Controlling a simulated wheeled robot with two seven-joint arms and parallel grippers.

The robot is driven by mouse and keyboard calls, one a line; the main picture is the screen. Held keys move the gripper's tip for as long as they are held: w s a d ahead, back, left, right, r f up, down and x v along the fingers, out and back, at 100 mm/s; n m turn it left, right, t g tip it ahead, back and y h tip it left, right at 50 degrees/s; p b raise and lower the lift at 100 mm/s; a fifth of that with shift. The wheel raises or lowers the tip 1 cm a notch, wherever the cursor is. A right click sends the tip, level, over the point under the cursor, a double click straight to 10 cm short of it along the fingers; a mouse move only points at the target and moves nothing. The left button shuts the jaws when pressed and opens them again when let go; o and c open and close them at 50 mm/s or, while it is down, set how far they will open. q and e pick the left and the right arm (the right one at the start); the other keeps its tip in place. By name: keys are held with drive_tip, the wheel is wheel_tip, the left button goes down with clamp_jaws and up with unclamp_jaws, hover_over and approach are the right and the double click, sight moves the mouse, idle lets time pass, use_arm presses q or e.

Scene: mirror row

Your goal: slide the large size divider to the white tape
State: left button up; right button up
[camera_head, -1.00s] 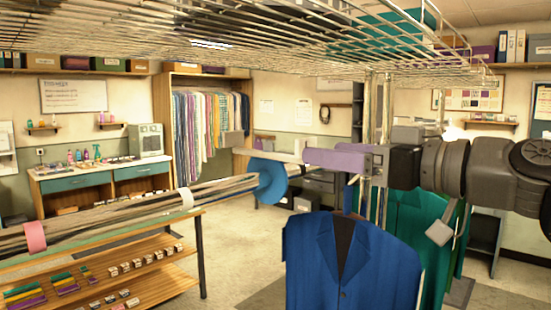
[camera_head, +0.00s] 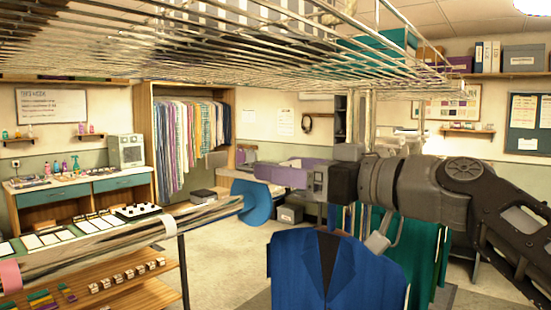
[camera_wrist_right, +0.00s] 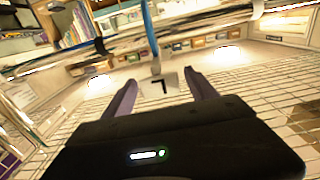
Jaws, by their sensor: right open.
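The large size divider (camera_head: 257,203) is a blue disc near the right end of the metal rail (camera_head: 205,212) in the head view. In the right wrist view it is a thin blue edge (camera_wrist_right: 150,30) across the rail, with a pale tab (camera_wrist_right: 163,86) bearing a dark letter. My right gripper (camera_head: 262,172) has purple fingers and is just above the disc in the head view. In the wrist view its open fingers (camera_wrist_right: 163,92) stand either side of the tab; contact cannot be told. The white tape (camera_head: 169,223) is a band on the rail, left of the disc. My left gripper is out of view.
A blue jacket (camera_head: 300,270) hangs in front, below my right arm, with green garments (camera_head: 425,250) behind it. A wire shelf (camera_head: 270,45) spans overhead. A pink band (camera_head: 10,275) is on the rail at far left. A wooden shelf (camera_head: 130,290) is under the rail.

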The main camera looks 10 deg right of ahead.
drive_tip(key=shift+x, duration=1.25)
drive_tip(key=shift+p, duration=0.3)
clamp_jaws()
